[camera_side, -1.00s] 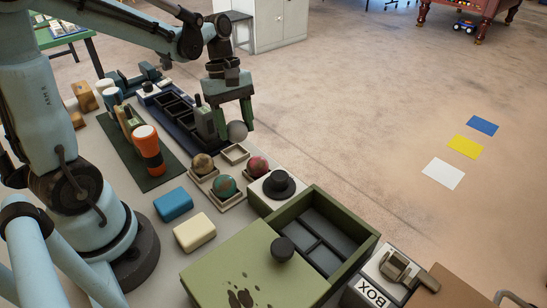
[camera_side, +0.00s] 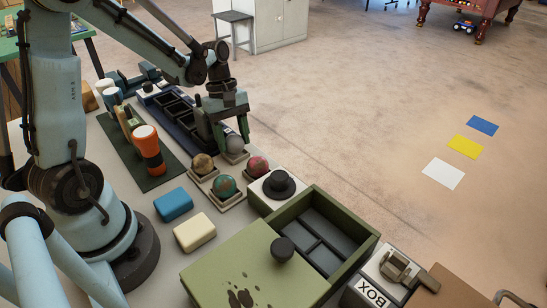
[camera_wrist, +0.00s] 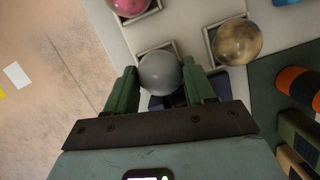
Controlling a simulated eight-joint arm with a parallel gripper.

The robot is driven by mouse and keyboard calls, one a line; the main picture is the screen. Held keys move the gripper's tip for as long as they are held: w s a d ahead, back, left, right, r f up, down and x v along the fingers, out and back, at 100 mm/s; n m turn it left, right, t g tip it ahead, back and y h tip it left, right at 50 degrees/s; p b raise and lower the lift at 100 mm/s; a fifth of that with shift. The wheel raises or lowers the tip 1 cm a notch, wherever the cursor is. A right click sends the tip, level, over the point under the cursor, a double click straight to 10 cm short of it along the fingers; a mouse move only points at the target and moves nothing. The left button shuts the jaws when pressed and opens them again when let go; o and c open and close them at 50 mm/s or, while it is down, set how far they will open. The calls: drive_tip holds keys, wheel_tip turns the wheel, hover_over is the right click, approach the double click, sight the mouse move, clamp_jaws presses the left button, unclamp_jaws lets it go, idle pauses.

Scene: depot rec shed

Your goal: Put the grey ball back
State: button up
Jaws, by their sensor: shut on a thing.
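The grey ball (camera_side: 235,144) is between the green fingers of my gripper (camera_wrist: 160,79), which is shut on it. In the wrist view the grey ball (camera_wrist: 160,72) sits between the two fingertips. A small square holder (camera_side: 237,160) with a pale rim is directly under the ball; its rim also shows behind the ball in the wrist view (camera_wrist: 143,54). The ball is at or just above this holder, and I cannot tell whether it touches the bottom. The fingers hide part of the holder.
Close by, three square holders carry a tan ball (camera_side: 203,163), a green-brown ball (camera_side: 224,186) and a pink ball (camera_side: 258,167). A black knob (camera_side: 279,184) on a pale block, an orange cylinder (camera_side: 148,148) and a green box (camera_side: 345,262) stand around. Open floor lies right of the table.

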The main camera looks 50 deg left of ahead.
drive_tip(key=shift+f, duration=0.55)
drive_tip(key=o, duration=1.2)
drive_tip(key=shift+r, duration=0.6)
drive_tip(key=s+v, duration=0.1)
drive_tip(key=v, duration=1.1)
drive_tip(key=shift+s+d+f+m+t+y, duration=0.2)
drive_tip(key=shift+s+d+m+t+y, duration=0.4)
drive_tip(key=shift+d+m+t, duration=1.2)
drive_tip(key=shift+s+d+f+m+t+y, duration=0.2)
drive_tip(key=shift+s+d+m+t+y, duration=0.5)
drive_tip(key=shift+d+m, duration=2.1)
drive_tip(key=shift+s+d+f+m+t+y, duration=0.4)
drive_tip(key=shift+d+m+t, duration=0.95)
drive_tip(key=shift+m, duration=1.95)
